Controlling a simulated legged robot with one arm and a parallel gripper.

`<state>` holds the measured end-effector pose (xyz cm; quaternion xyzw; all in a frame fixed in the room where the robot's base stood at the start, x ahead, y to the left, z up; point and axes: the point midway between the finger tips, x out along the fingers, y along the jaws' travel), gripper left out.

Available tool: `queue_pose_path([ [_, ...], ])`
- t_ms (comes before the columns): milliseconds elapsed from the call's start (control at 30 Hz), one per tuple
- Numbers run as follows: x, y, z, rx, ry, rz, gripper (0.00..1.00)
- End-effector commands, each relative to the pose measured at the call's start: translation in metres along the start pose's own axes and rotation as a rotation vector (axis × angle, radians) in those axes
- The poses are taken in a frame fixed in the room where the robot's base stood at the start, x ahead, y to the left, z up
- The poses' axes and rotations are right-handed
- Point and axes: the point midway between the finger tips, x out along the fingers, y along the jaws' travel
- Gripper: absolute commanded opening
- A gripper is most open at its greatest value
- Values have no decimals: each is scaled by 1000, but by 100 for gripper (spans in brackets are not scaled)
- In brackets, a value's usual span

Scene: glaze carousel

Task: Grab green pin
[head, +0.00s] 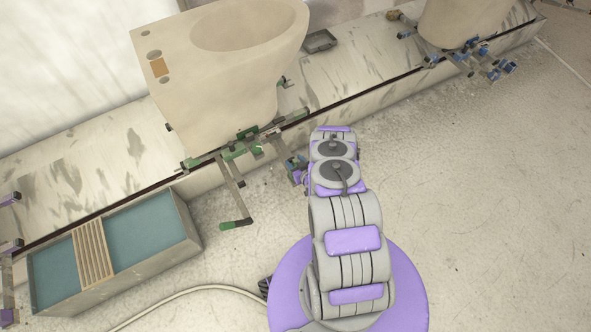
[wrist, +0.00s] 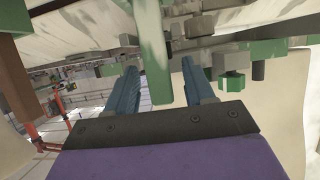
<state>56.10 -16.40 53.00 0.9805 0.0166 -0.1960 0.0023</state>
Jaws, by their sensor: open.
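Under the cream toilet-shaped piece (head: 215,60) in the head view is a fixture with several green parts (head: 232,150). A lever with a green grip (head: 236,224) hangs from it over the floor. I cannot tell which green part is the pin. My gripper (head: 293,162) is at the right end of this fixture, partly hidden by my arm. In the wrist view, its two blue fingers (wrist: 158,82) are open. A long pale-green bar (wrist: 154,55) shows in the gap between them; contact cannot be judged. A small green knob (wrist: 233,82) is right of the right finger.
A trough with teal water (head: 150,222) and a slatted piece stands at lower left. A hose (head: 195,291) lies on the floor. A second cream piece (head: 462,18) with blue fittings is at top right. The floor at right is clear.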

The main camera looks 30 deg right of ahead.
Motion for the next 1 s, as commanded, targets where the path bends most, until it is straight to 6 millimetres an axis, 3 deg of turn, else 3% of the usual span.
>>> queue_pose_path([
  [133,0,0,0,0,0,0,52],
  [667,0,0,0,-1,1,0,2],
  [1000,0,0,-1,-1,1,0,0],
])
